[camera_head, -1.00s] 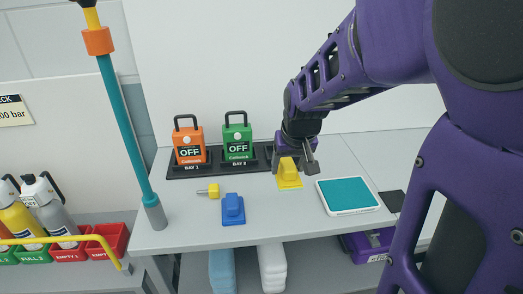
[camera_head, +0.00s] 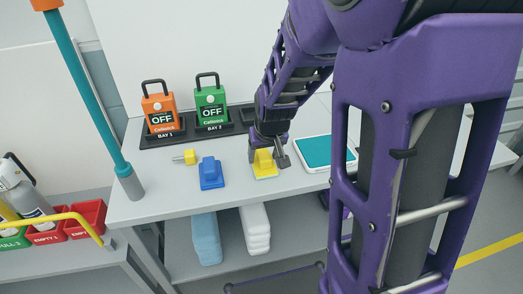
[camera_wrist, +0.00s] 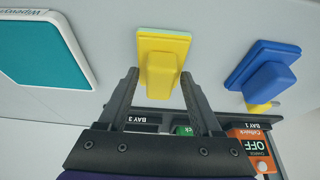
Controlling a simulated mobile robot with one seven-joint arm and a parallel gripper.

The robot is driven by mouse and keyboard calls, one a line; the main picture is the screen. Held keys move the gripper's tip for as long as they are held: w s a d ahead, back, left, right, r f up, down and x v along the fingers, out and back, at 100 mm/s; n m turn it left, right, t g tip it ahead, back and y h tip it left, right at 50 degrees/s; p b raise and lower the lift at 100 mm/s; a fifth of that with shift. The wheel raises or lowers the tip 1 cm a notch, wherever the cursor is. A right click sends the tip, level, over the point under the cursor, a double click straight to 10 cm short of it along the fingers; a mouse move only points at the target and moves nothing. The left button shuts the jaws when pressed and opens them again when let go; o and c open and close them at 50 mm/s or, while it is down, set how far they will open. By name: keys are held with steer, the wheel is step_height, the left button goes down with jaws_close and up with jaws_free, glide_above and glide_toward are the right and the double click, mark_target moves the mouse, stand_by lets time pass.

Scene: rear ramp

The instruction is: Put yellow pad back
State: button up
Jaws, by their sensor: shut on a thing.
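The yellow pad (camera_head: 264,166) is at the shelf top's front middle, between the blue pad and a white tray with a teal surface. It is a flat base with a raised block handle, and a pale green layer shows along its edge in the wrist view (camera_wrist: 162,46). My gripper (camera_head: 268,154) reaches down over it from behind. In the wrist view my gripper (camera_wrist: 160,78) has one finger on each side of the handle, shut on it. I cannot tell whether the pad's underside touches the surface.
The blue pad (camera_head: 211,174) and a small yellow piece (camera_head: 187,157) lie to the left. Orange (camera_head: 159,110) and green (camera_head: 210,108) OFF blocks stand in a black rack (camera_head: 180,138) behind. The teal-topped white tray (camera_head: 318,152) is close on the right. Towels (camera_head: 255,228) sit below.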

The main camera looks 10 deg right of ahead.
steer(key=shift+f, duration=0.15)
steer(key=o, duration=1.3)
steer(key=shift+p+v, duration=4.35)
steer(key=shift+v, duration=1.8)
steer(key=shift+w, duration=0.1)
